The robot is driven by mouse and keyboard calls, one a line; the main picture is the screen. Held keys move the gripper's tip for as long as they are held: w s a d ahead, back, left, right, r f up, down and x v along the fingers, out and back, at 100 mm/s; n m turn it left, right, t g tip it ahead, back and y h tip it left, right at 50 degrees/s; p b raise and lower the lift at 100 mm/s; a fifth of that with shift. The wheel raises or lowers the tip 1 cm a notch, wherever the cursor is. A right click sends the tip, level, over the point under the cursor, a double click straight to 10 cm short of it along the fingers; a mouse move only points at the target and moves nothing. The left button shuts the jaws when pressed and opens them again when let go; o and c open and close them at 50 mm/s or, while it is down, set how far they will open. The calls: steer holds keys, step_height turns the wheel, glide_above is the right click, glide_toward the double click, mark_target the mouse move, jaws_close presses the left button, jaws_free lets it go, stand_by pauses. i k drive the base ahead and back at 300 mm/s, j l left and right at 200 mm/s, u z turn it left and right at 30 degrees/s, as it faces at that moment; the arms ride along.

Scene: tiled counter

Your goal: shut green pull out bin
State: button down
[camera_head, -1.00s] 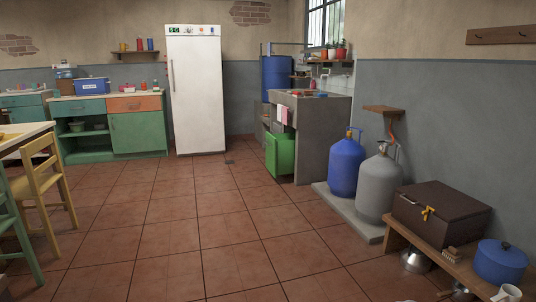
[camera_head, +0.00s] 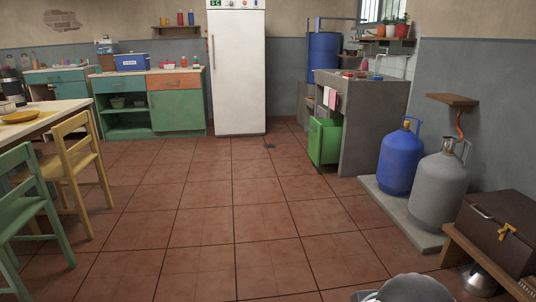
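The green pull-out bin (camera_head: 324,141) stands under the grey concrete sink counter (camera_head: 370,122) on the right side of the room. It projects out past the counter's front, so it looks pulled out. Its far side is hidden under the counter. A grey rounded part, which looks like part of my own arm, shows at the bottom edge. My gripper's fingers are not in view.
Open tiled floor (camera_head: 235,215) lies between me and the bin. Blue (camera_head: 401,160) and grey (camera_head: 438,190) gas cylinders stand on a low slab at right. A yellow chair (camera_head: 75,165) and green chair (camera_head: 22,205) stand by the table at left. A white fridge (camera_head: 238,75) stands behind.

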mark_target(325, 137)
steer(key=i+l, duration=0.1)
steer(key=i, duration=5.6)
steer(key=j, duration=0.1)
